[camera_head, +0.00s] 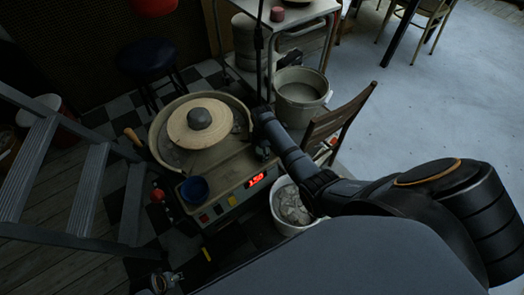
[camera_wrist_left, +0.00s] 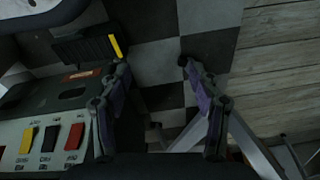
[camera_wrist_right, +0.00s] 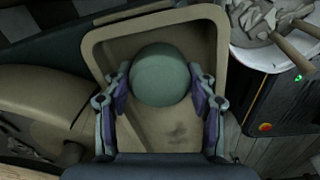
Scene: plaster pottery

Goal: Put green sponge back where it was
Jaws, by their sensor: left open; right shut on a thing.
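The green sponge (camera_wrist_right: 160,76) is a round, dull green ball in the right wrist view. My right gripper (camera_wrist_right: 159,82) is shut on it, with one finger at each side. The sponge is above a beige recessed tray (camera_wrist_right: 120,38) with a raised rim; whether it touches the tray I cannot tell. In the head view my right gripper (camera_head: 264,148) is over the right side of the pottery wheel table, and the sponge cannot be made out there. My left gripper (camera_wrist_left: 153,66) is open and empty beside the wheel's control panel, above the checkered floor.
The pottery wheel (camera_head: 190,135) carries a grey clay lump (camera_head: 199,118). A blue bowl (camera_head: 194,189) stands near the red display (camera_head: 257,179). A white bucket (camera_head: 291,207) of scraps is right of the table, close to my right arm. A step ladder (camera_head: 88,190) stands left.

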